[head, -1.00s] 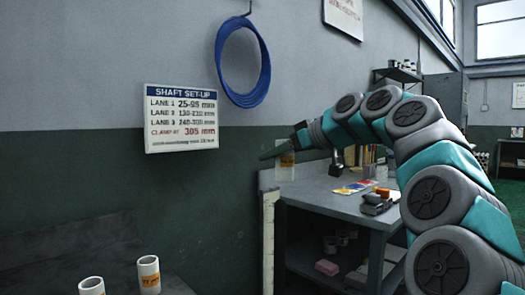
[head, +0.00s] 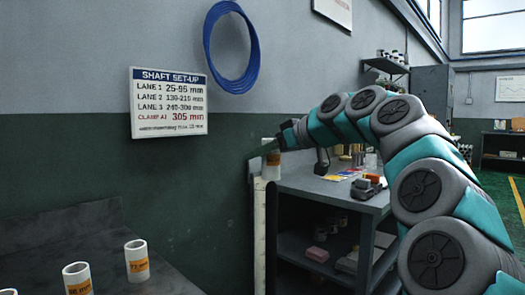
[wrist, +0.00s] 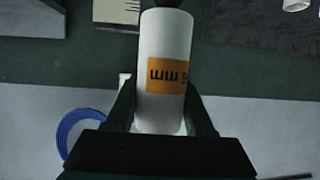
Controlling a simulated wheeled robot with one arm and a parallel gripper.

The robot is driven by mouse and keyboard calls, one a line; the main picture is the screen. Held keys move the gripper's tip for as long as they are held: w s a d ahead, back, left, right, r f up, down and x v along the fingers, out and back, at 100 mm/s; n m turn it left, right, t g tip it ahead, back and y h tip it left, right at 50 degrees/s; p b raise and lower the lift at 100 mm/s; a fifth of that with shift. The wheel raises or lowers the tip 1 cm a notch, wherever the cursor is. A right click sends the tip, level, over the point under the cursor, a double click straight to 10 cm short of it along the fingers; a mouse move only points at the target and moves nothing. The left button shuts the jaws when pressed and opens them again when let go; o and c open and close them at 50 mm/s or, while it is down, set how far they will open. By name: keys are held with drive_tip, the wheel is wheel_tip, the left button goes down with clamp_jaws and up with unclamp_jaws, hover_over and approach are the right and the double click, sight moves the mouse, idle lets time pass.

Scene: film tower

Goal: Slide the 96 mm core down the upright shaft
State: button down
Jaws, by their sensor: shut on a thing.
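My gripper (wrist: 160,125) is shut on a white tubular core (wrist: 165,40) with an orange label. The label reads upside down in the wrist view and ends in "6 mm"; the rest is hard to read. In the head view, my gripper (head: 266,150) is at the end of the outstretched arm. The held core (head: 271,168) looks upright there, near the left end of a grey bench. A pale vertical strip (head: 259,235) stands below it; I cannot tell whether this is the shaft. No shaft shows clearly in either view.
Several white cores, one nearest the wall (head: 137,262), stand on a dark surface (head: 65,240) at lower left. A set-up sign (head: 170,103) and a blue coil (head: 208,45) hang on the wall. The grey bench (head: 325,190) holds tools and cards; its shelf holds small items.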

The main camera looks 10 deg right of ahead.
sight(263, 174)
drive_tip(key=shift+f+b, duration=2.05)
drive_tip(key=shift+f, duration=0.6)
drive_tip(key=shift+d+f+b, duration=0.1)
drive_tip(key=shift+f+b, duration=6.6)
drive_tip(key=shift+f, duration=8.85)
drive_tip(key=shift+c, duration=1)
unclamp_jaws()
